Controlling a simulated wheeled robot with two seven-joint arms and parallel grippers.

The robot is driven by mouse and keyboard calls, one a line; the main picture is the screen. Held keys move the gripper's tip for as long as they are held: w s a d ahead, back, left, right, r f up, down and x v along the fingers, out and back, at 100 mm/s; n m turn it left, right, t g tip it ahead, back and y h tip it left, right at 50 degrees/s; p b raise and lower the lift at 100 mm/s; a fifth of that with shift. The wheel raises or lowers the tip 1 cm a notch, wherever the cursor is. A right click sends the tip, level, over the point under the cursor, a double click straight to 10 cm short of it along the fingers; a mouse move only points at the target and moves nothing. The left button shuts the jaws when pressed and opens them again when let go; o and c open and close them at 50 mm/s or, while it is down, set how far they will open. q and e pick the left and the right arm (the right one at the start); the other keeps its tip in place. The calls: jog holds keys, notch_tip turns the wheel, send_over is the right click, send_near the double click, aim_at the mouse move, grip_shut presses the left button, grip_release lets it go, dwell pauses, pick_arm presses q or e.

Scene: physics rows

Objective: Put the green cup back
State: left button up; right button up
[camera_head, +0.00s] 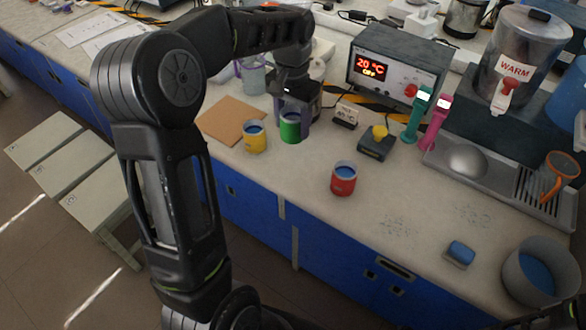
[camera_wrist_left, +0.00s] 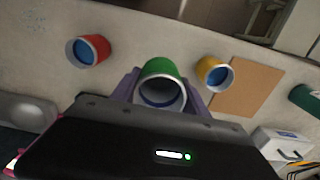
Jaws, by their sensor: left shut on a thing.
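The green cup (camera_head: 290,128) stands upright at the counter, with blue inside, and my left gripper (camera_head: 296,118) is shut on it. In the left wrist view the green cup (camera_wrist_left: 161,84) sits between the two fingers of my left gripper (camera_wrist_left: 160,92). Whether its base touches the counter I cannot tell. A yellow cup (camera_head: 255,139) stands just left of it in the head view, and it also shows in the left wrist view (camera_wrist_left: 214,73). A red cup (camera_head: 343,180) stands apart, nearer the front edge. My right gripper is not in view.
A brown board (camera_head: 232,119) lies left of the cups. A small box with a yellow knob (camera_head: 377,144), a display unit (camera_head: 396,72) and a drip tray (camera_head: 478,166) stand to the right. A grey bucket (camera_head: 541,272) and a blue sponge (camera_head: 460,253) sit front right. The counter around the red cup is clear.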

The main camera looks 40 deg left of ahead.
pick_arm(q)
jog(key=shift+r, duration=0.1)
jog(key=shift+f, duration=3.2)
jog(key=shift+f+p, duration=0.45)
jog(key=shift+f, duration=1.4)
jog(key=shift+f, duration=0.2)
jog(key=o, duration=1.6)
jog(key=shift+c, duration=0.2)
jog(key=shift+r, duration=0.15)
